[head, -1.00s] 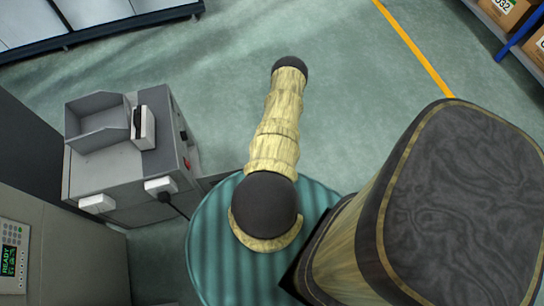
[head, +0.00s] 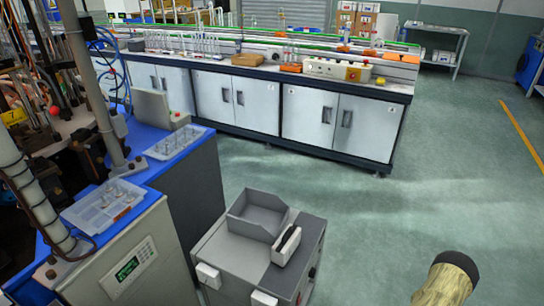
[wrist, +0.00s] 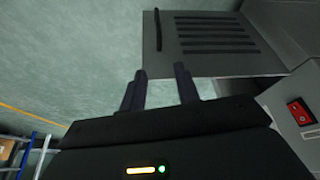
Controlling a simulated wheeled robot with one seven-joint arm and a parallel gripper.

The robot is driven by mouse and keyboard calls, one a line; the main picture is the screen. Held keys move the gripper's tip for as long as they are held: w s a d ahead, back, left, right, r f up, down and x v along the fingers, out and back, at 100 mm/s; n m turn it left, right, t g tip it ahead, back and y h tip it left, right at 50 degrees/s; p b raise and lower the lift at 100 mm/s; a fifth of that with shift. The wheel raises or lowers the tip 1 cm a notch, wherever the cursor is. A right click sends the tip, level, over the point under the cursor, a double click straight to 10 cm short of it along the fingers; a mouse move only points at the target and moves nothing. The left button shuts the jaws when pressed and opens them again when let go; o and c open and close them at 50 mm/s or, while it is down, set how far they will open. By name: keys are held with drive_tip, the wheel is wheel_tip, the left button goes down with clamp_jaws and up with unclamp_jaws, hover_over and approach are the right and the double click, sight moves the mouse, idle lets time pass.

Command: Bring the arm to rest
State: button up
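My gripper (wrist: 160,70) shows in the wrist view with its two dark fingers apart and nothing between them. It is open and empty, with green floor and part of a grey box beyond the fingers. In the head view only a pale, dark-capped piece of my arm (head: 446,282) shows at the bottom right edge. My gripper itself is outside the head view.
A grey cabinet with an open bin (head: 262,215) stands left of my arm. A machine with blue tops and trays (head: 178,142) is at the left. A long lab bench (head: 290,75) crosses the back. The green floor (head: 450,190) at right is clear.

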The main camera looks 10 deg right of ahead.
drive_tip(key=w+d+r+n, duration=0.2)
drive_tip(key=w+r, duration=0.8)
drive_tip(key=w+a+r+n, duration=0.1)
drive_tip(key=w+a+r, duration=0.25)
drive_tip(key=r, duration=0.35)
drive_tip(key=w+a+r+n, duration=0.1)
drive_tip(key=w+a+r, duration=0.2)
drive_tip(key=w+r, duration=0.35)
drive_tip(key=s+a+r+n+g+y, duration=0.1)
drive_tip(key=s+a+r, duration=0.2)
drive_tip(key=a+r, duration=0.6)
drive_tip(key=s+a+r+n+y, duration=0.1)
drive_tip(key=s+a+r, duration=0.2)
drive_tip(key=a+r, duration=0.65)
wheel_tip(320, 180, up, 28)
drive_tip(key=d+p, duration=0.1)
drive_tip(key=p, duration=2.5)
drive_tip(key=shift+d+f, duration=0.25)
drive_tip(key=shift+d, duration=0.1)
drive_tip(key=shift+w+a, duration=0.1)
